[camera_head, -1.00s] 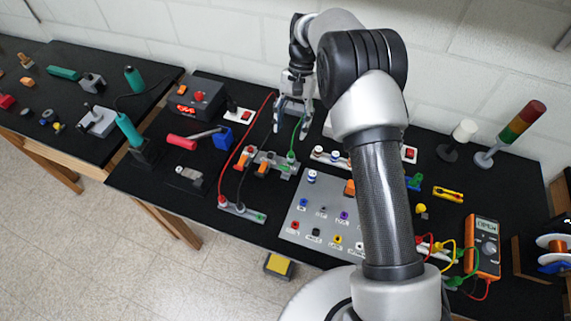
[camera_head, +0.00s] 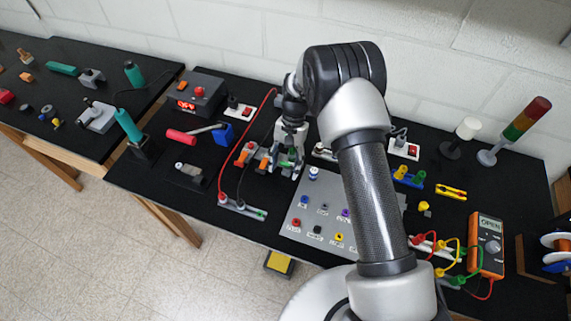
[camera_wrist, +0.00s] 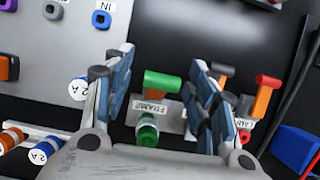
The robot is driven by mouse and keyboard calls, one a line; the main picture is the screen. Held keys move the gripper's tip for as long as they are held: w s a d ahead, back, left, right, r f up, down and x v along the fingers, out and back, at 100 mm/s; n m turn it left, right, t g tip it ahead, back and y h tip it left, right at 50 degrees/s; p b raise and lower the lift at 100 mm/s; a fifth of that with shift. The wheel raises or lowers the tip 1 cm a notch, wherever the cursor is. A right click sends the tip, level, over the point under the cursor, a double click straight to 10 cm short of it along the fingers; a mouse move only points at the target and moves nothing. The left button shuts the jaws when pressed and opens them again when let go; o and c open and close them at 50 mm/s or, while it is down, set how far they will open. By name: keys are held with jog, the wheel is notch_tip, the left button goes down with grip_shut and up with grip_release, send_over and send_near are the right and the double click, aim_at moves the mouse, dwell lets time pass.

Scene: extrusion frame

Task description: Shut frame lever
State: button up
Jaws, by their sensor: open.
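The frame lever has a green handle (camera_wrist: 162,82) beside a white label reading FRAME (camera_wrist: 150,108) in the wrist view. A green plug or post (camera_wrist: 147,132) stands at the same unit. My gripper (camera_wrist: 162,68) is open, with one finger on each side of the green handle; I see no clear contact. In the head view my gripper (camera_head: 284,168) is low over the right end of the lever row and mostly hides the green lever. Whether the lever is fully up or down is unclear.
Two orange levers (camera_head: 246,156) (camera_head: 265,158) stand left of my gripper; they show close to its right finger in the wrist view (camera_wrist: 265,98). A grey panel of sockets (camera_head: 318,222) lies in front. Red and black cables (camera_head: 235,150) run nearby. The multimeter (camera_head: 488,245) reads OPEN.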

jog(key=c, duration=1)
